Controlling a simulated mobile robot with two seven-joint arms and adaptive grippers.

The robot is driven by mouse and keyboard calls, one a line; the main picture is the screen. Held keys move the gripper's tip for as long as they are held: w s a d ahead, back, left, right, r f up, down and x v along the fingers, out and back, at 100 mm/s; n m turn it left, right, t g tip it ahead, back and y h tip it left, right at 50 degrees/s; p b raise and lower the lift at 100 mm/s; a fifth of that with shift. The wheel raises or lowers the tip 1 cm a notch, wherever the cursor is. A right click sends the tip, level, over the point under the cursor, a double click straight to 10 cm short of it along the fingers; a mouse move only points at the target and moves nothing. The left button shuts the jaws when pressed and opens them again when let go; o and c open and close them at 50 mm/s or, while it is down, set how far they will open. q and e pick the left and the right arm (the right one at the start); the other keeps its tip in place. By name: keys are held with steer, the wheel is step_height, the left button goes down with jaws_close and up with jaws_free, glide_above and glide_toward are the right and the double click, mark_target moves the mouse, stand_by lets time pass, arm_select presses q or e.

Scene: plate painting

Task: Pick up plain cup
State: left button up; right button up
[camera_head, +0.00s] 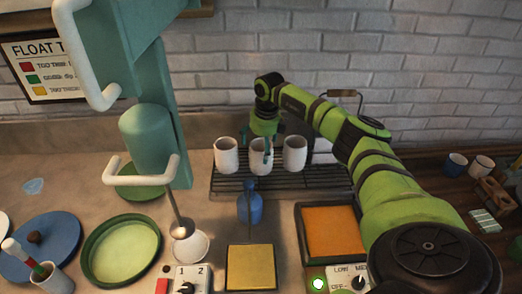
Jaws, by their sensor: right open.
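Three plain white cups stand upright in a row on a dark wire rack (285,185): a left cup (226,155), a middle cup (257,162) and a right cup (295,154). My right gripper (267,148) reaches down from above at the middle cup. It is open, with a finger showing in front of that cup and partly hiding it. I cannot tell whether the fingers touch it. My left gripper is not in view.
A teal machine (150,140) with white handles stands on the left. Two more cups, one blue (455,165), stand far right.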

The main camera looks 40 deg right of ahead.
steer(key=shift+f, duration=0.15)
steer(key=shift+c, duration=0.4)
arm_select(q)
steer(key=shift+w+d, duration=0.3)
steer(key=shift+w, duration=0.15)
arm_select(e)
steer(key=c, duration=1.7)
